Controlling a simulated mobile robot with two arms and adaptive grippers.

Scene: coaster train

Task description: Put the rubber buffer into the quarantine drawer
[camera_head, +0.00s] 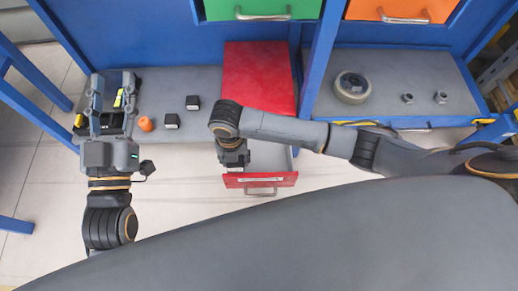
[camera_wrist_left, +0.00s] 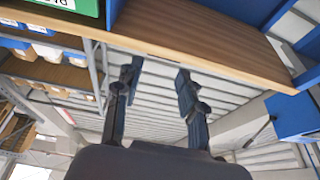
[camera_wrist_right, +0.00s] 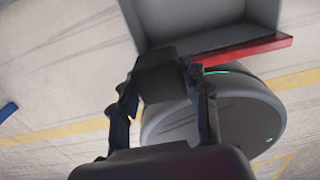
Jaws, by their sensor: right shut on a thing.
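My right gripper (camera_wrist_right: 160,95) is shut on a dark block, which I take to be the rubber buffer (camera_wrist_right: 162,72). In the head view my right gripper (camera_head: 234,160) is over the left part of an open red-fronted drawer (camera_head: 275,180), and my wrist hides the block. In the right wrist view the drawer's grey inside (camera_wrist_right: 205,15) lies just beyond the block. I cannot read the drawer's label. My left gripper (camera_head: 112,84) is open and empty over the bench's left end; its fingers also show apart in the left wrist view (camera_wrist_left: 157,72).
Two black blocks (camera_head: 192,102) and an orange piece (camera_head: 146,123) are on the grey bench (camera_head: 205,77). A black tray (camera_head: 82,125) is under my left gripper. A red panel (camera_head: 258,75) lies behind the open drawer. A round part (camera_head: 351,87) and two nuts (camera_head: 440,97) are right.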

